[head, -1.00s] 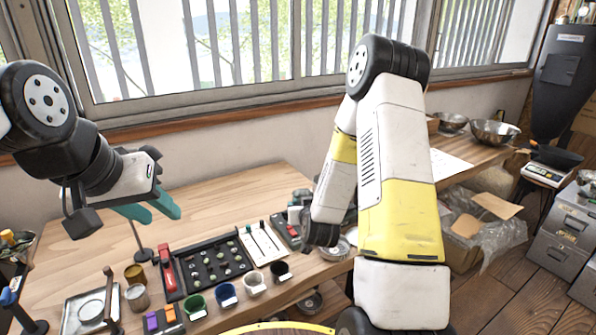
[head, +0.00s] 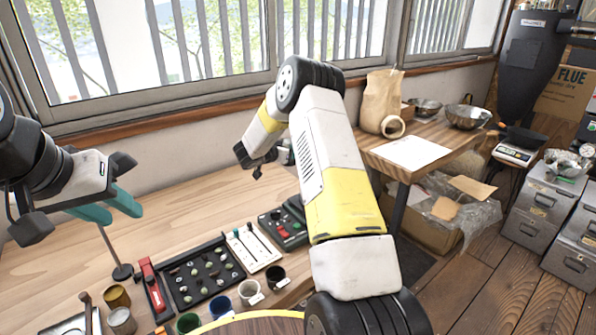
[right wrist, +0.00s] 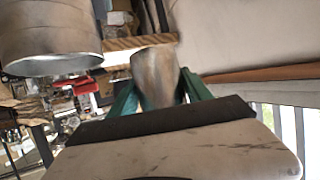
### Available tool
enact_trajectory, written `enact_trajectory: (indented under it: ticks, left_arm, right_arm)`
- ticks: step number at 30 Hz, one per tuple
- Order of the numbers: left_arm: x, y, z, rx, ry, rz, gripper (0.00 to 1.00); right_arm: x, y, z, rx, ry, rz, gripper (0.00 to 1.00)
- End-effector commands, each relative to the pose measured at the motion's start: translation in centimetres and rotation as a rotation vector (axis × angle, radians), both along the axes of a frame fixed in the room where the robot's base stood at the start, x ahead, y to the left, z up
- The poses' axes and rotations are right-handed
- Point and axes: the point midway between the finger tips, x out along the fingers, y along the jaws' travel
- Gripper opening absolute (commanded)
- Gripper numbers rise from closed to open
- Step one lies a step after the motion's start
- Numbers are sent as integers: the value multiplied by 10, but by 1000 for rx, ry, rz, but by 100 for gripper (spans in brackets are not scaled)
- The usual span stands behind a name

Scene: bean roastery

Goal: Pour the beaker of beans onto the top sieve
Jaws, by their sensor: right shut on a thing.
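My right gripper (right wrist: 160,98) has green fingers shut on a grey-brown metal beaker (right wrist: 153,72) in the right wrist view. I cannot see into the beaker, so its beans are hidden. A larger metal cylinder (right wrist: 50,38) is at the upper left of that view, apart from the beaker; I cannot tell whether it is the sieve. In the head view my right forearm reaches left over the table, and the fingers and beaker are hidden. My left gripper (head: 120,210), with teal fingers apart, is empty above the left of the table.
The wooden table (head: 175,200) has free room at its back. At its front are a black sample tray (head: 198,272), a red-handled tool (head: 152,285), several cups and a control box (head: 284,228). A side table holds a paper bag (head: 381,100) and metal bowls (head: 466,116).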

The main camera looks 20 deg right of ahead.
Motion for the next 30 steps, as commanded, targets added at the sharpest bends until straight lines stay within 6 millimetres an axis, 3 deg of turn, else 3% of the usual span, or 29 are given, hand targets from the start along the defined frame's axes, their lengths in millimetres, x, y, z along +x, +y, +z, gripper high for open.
enact_trajectory:
  ticks: [1, 6, 11, 22, 30]
  left_arm:
    - [0, 0, 0, 0, 0, 0, 36]
    - [0, 0, 0, 0, 0, 0, 36]
    - [0, 0, 0, 0, 0, 0, 36]
    - [0, 0, 0, 0, 0, 0, 36]
    - [0, 0, 0, 0, 0, 0, 36]
  right_arm:
    - [3, 1, -16, 0, 3, -18, 6]
    - [7, 0, -54, -1, 1, -59, 6]
    - [8, 1, -75, -1, -1, -75, 6]
    - [8, 0, -80, -1, -4, -79, 6]
    - [4, -3, -67, 36, -52, -79, 6]
